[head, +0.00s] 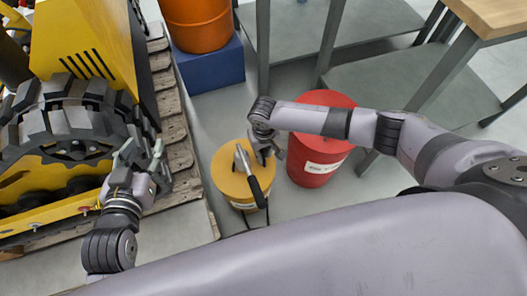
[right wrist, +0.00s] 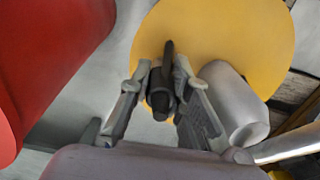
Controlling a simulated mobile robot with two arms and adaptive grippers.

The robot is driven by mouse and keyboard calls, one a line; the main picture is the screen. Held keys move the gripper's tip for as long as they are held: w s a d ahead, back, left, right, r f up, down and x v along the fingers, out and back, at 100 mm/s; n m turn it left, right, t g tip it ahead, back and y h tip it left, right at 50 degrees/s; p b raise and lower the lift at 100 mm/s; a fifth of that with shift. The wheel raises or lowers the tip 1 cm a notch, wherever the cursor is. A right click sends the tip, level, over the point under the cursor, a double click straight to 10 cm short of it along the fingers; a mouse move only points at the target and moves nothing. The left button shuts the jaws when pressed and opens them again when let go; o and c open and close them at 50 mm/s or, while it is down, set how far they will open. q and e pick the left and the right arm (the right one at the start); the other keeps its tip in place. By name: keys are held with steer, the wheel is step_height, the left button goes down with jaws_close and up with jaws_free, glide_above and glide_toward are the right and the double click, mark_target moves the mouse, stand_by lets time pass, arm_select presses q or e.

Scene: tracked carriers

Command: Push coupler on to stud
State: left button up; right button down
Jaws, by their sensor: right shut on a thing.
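My right gripper (head: 266,152) is over the top of a yellow drum. In the right wrist view its fingers (right wrist: 164,100) are shut on a dark cylindrical piece (right wrist: 160,78), which may be the coupler; I cannot tell. A silver cylinder (right wrist: 236,98) lies beside it. In the head view a silver tool (head: 242,158) with a black grip (head: 257,192) is on the drum. My left gripper (head: 143,158) appears open and empty, close beside the carrier's track (head: 75,122). I cannot make out the stud; small red knobs (head: 84,210) show on the carrier's yellow side.
The yellow drum (head: 222,178) stands between a wooden pallet (head: 184,158) and a red drum (head: 312,168). An orange drum (head: 198,25) sits on a blue block (head: 212,70) behind. Grey tables (head: 410,85) fill the back right. Bare floor shows around the yellow drum.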

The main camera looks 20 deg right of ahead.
arm_select(q)
steer(key=shift+a+r+g, duration=0.1)
steer(key=shift+a+g, duration=0.05)
steer(key=shift+g, duration=0.15)
stand_by(0.8)
steer(key=shift+a+p, duration=0.1)
steer(key=shift+p, duration=0.2)
steer(key=shift+s+a+f+g+y, duration=0.2)
steer(key=shift+s+f+g, duration=0.15)
steer(key=shift+f, duration=0.25)
steer(key=shift+s+a+f+g+y, duration=0.2)
steer(key=shift+s+f+g, duration=0.15)
steer(key=shift+f, duration=0.25)
steer(key=shift+s+f+p, duration=0.2)
steer(key=shift+s+p, duration=0.05)
steer(key=shift+p, duration=0.05)
steer(key=shift+s+a+f+g, duration=0.25)
steer(key=shift+s+f+g, duration=0.1)
steer(key=shift+g, duration=0.15)
steer(key=shift+w+d+r, duration=0.1)
steer(key=shift+w, duration=0.05)
arm_select(e)
steer(key=shift+f, duration=0.35)
arm_select(q)
steer(key=shift+d, duration=0.1)
arm_select(e)
steer(key=c, duration=1.4)
jaws_free()
